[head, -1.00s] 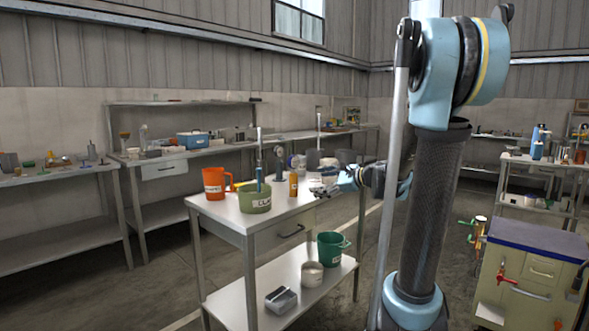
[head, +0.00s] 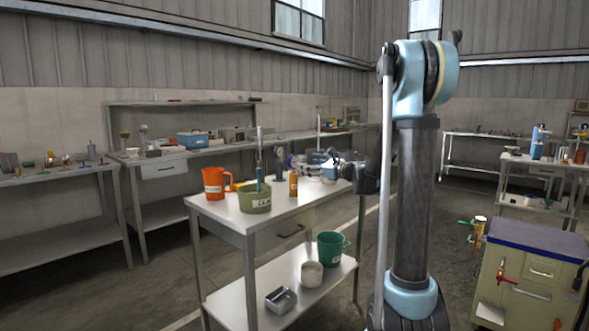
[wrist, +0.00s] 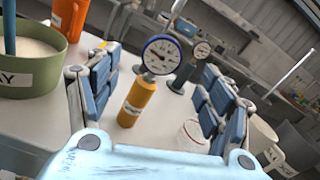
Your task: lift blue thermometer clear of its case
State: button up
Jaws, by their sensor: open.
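The blue-rimmed dial thermometer (wrist: 162,53) has a white face and stands upright in the wrist view. Its short stem runs down to the top of an orange cylindrical case (wrist: 136,103) with a label. The case also shows in the head view (head: 293,185), on the bench top. My gripper (wrist: 160,68) is open and empty. Its fingers stand to the left and right of the thermometer and case, apart from both, in the wrist view. In the head view my gripper (head: 312,163) is at the right of the case, above the bench, and the dial is hard to make out.
A green pot (head: 255,202) with a blue rod in it and an orange mug (head: 213,183) stand left of the case. A white cup (wrist: 192,134) is near the right finger. A green bucket (head: 330,248) sits on the lower shelf.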

aim_at(295, 161)
jog(key=shift+x, duration=4.6)
jog(key=shift+w+d, duration=0.15)
jog(key=shift+d, duration=0.05)
jog(key=c, duration=1.2)
